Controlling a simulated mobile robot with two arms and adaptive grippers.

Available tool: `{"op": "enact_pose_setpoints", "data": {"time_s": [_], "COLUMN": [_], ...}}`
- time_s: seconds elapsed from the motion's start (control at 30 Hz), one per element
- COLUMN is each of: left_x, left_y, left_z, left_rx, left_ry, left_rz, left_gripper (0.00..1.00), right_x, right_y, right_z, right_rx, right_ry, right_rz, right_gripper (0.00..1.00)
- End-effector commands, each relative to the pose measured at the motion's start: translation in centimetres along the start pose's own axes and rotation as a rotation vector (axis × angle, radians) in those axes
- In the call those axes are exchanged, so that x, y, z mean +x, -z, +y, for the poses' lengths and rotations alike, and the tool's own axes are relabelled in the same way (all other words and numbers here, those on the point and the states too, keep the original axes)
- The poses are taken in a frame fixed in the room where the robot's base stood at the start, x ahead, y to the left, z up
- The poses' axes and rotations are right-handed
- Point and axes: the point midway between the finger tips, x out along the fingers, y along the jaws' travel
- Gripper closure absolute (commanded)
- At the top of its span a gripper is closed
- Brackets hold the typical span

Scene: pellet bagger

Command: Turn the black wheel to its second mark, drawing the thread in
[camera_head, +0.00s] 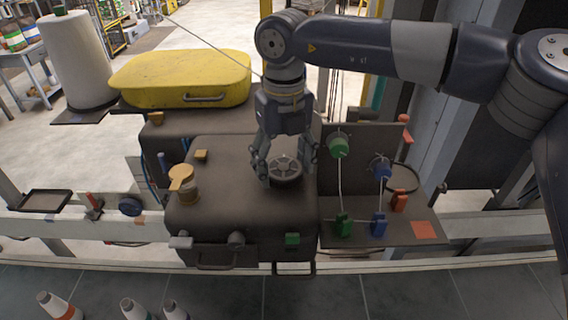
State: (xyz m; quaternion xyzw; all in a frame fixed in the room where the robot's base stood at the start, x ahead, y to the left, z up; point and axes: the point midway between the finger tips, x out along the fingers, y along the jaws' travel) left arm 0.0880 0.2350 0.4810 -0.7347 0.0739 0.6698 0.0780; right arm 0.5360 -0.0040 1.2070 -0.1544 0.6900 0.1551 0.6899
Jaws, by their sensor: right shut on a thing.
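The black wheel (286,168) lies flat on top of the brown machine housing (215,215), near its right side. It has a grey spoked hub. My right gripper (287,172) points down over the wheel, with a finger on each side of its rim, shut on it. The wheel's marks are too small to make out. A thin pale thread (205,45) runs down from the upper left towards my right gripper; its lower end is hidden behind the gripper. My left gripper does not show.
A yellow-lidded box (180,75) and a large white roll (75,60) stand behind. An amber-capped jar (183,185) sits left of the wheel.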

Motion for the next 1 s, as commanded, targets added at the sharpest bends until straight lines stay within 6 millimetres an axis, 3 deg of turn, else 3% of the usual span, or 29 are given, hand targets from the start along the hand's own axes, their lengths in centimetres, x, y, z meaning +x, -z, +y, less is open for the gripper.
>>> {"op": "enact_pose_setpoints", "data": {"time_s": [0.27,1.0], "left_x": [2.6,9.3], "left_y": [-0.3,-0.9], "left_z": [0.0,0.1], "left_rx": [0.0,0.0], "left_ry": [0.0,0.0], "left_rz": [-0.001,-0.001], "left_gripper": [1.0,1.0], "right_x": [0.5,0.3], "right_y": [0.0,-0.1], "right_z": [0.0,0.1], "right_rx": [0.156,0.85], "right_ry": [0.001,0.002], "right_rz": [-0.002,-0.002], "right_gripper": [0.58,0.58]}}
